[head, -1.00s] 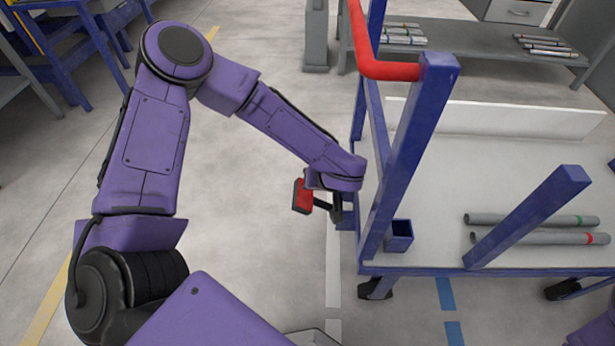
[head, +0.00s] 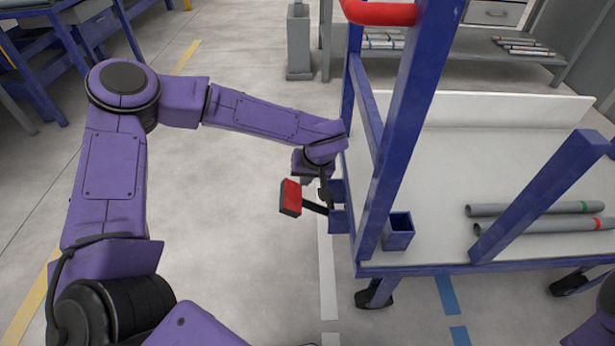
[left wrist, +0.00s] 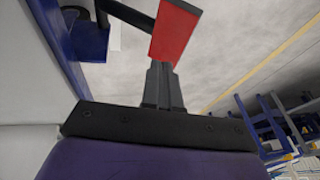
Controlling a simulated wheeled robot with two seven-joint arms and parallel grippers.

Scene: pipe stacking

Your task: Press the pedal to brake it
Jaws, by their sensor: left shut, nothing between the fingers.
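The pedal is a red pad (head: 290,197) on a black lever that joins the lower left side of the blue cart (head: 392,150). It also shows in the left wrist view (left wrist: 175,32), with its black lever running to the cart. My left gripper (head: 323,190) is just above the lever, between the pad and the cart, and its tips are partly hidden in the head view. In the left wrist view its fingers (left wrist: 162,84) are shut and empty, with their tips near the pad. I cannot tell whether they touch it. My right gripper is out of view.
Grey pipes (head: 535,208) with green and red bands lie on the cart's white deck. A blue square socket (head: 397,231) stands at the deck's near corner. A grey shelf (head: 470,42) with more pipes stands behind. The floor left of the cart is clear.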

